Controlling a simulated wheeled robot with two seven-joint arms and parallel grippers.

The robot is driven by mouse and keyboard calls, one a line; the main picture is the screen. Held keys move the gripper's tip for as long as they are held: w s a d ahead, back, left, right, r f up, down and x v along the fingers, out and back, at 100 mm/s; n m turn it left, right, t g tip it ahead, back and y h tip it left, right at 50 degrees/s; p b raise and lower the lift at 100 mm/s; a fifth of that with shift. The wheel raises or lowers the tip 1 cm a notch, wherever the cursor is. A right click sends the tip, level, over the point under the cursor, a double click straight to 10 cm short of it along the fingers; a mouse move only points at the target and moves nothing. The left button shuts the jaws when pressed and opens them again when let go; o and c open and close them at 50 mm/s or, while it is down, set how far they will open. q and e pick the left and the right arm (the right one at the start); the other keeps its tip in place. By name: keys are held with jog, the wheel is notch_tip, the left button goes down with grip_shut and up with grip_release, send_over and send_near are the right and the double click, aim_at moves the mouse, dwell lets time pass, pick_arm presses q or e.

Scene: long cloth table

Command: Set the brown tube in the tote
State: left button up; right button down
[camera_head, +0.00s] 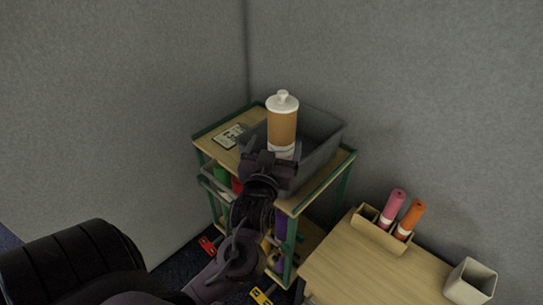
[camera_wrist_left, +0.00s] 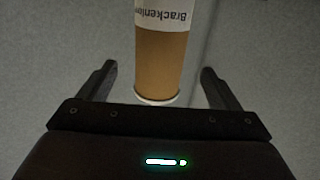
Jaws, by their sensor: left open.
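The brown tube (camera_head: 282,127) has a white knobbed cap and a white lower band. It looks upright in the head view, at the grey tote (camera_head: 325,128) on the top shelf of a cart. My left gripper (camera_head: 272,162) is at the tube's lower end and hides part of the tote. In the left wrist view the tube (camera_wrist_left: 161,62) shows between the two spread fingers, with a gap on each side. The left gripper is open. The tube's base in the tote is hidden in the head view, so I cannot tell what it rests on. My right gripper is not in view.
The cart (camera_head: 204,140) has green posts and a card (camera_head: 230,136) on its top left. At the right, a wooden table (camera_head: 365,265) holds a box (camera_head: 378,234) with a pink tube (camera_head: 393,206) and an orange tube (camera_head: 409,220), plus a pale bin (camera_head: 469,284). Grey walls stand behind.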

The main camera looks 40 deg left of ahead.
pick_arm(q)
jog(key=v, duration=0.3)
jog(key=shift+s+d, duration=0.1)
jog(key=shift+s, duration=0.15)
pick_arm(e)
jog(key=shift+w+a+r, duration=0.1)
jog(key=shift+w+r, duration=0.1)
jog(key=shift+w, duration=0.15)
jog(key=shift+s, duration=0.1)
